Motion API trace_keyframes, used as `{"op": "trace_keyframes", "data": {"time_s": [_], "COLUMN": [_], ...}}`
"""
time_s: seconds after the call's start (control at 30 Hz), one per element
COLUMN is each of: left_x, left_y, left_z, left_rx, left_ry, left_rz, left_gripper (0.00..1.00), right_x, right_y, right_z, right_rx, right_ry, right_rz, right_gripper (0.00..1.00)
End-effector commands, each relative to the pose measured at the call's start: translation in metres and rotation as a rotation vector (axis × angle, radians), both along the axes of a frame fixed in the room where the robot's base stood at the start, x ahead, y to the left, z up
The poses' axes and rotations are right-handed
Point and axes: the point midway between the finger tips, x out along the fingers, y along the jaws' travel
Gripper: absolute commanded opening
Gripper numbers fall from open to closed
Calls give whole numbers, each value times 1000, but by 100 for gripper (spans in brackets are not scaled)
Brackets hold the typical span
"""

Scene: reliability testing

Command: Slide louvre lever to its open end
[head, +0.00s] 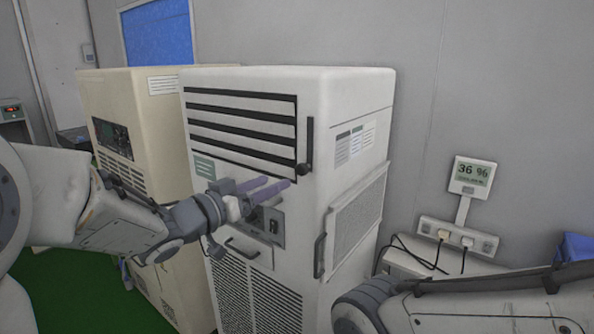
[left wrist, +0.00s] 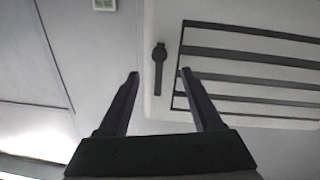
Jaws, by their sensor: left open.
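The louvre lever is a dark round knob (head: 303,169) at the lower end of a black vertical slot (head: 310,140) on the white cabinet (head: 340,85). The slot runs beside the dark louvre slats (head: 240,120). My left gripper (head: 278,183) is open and empty in front of the cabinet, just below and left of the knob in the head view. In the left wrist view, the scene looks upside down; the knob (left wrist: 160,49) and slot (left wrist: 157,85) show between the open fingers (left wrist: 159,74). No contact with the knob shows. My right gripper is out of view.
A beige cabinet (head: 135,85) stands to the left of the white one. A wall display (head: 472,176) reads 36 %, above a socket strip (head: 457,236) with cables. A handle (head: 320,256) juts from the white cabinet's lower side. My right arm fills the lower right.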

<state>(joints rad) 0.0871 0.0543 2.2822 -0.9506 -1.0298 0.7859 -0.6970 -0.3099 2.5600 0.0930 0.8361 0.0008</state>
Motion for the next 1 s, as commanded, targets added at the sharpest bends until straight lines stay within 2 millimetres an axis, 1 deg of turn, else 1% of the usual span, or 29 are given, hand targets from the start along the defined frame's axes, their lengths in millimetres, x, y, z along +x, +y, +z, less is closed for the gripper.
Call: {"op": "trace_keyframes", "data": {"time_s": [0.03,0.2,0.43,0.6,0.87,0.9,0.97,1.0], "left_x": [6,32,60,70,71,71,71,71], "left_y": [-7,-29,-51,-58,-59,-59,-59,-59], "left_z": [1,2,1,0,-1,0,0,0], "left_rx": [1,1,3,3,3,3,3,3], "left_ry": [3,3,2,1,0,0,0,0], "left_rz": [-5,-4,-3,0,1,1,1,1], "left_gripper": [66,66,66,66,66,62,40,24], "right_x": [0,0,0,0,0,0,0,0], "right_y": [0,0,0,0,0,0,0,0], "right_z": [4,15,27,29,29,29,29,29], "right_rx": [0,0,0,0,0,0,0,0], "right_ry": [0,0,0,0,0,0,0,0], "right_rz": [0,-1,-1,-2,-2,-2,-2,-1], "right_gripper": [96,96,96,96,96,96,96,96]}}
